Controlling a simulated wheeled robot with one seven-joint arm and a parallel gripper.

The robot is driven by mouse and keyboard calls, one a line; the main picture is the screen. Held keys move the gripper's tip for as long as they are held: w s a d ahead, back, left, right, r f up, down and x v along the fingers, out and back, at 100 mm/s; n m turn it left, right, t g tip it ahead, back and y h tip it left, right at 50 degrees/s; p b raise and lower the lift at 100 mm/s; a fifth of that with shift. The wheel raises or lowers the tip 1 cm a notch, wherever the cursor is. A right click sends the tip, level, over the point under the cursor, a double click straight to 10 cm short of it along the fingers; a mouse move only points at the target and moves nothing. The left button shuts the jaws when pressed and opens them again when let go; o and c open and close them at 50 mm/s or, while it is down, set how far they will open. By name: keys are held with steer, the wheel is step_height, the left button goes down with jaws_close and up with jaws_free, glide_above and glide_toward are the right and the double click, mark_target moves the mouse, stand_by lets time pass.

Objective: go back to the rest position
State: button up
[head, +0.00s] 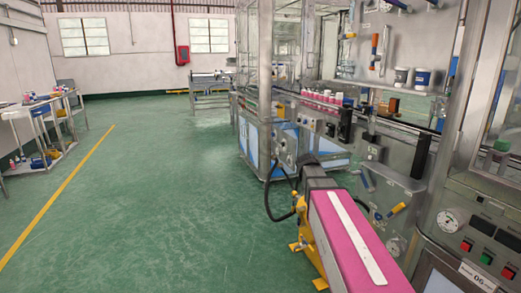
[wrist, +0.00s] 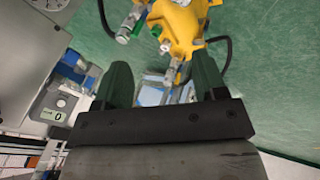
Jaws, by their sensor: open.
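My gripper (wrist: 163,90) shows in the wrist view as two dark green fingers on a black bar. The fingers stand wide apart with nothing between them, so it is open and empty. Beyond the fingers is a yellow fixture (wrist: 182,22) with metal fittings and a black hose. I cannot make out my gripper in the head view.
The crimping machine line (head: 270,140) runs along the right, with pink cans (head: 322,97) on its conveyor. A pink box-shaped unit with a white strip (head: 345,230) stands in the front. Green floor (head: 160,190) is clear at the left, up to a cart (head: 45,125).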

steer(key=s+a+f+g+y, duration=0.1)
steer(key=s+a+f+y, duration=0.1)
steer(key=s+f, duration=0.7)
steer(key=s+a+f+g+y, duration=0.2)
steer(key=s+a+f, duration=0.1)
steer(key=s+f, duration=0.6)
steer(key=shift+s+a+m+y, duration=0.3)
steer(key=shift+s+a, duration=0.05)
steer(key=shift+s, duration=0.85)
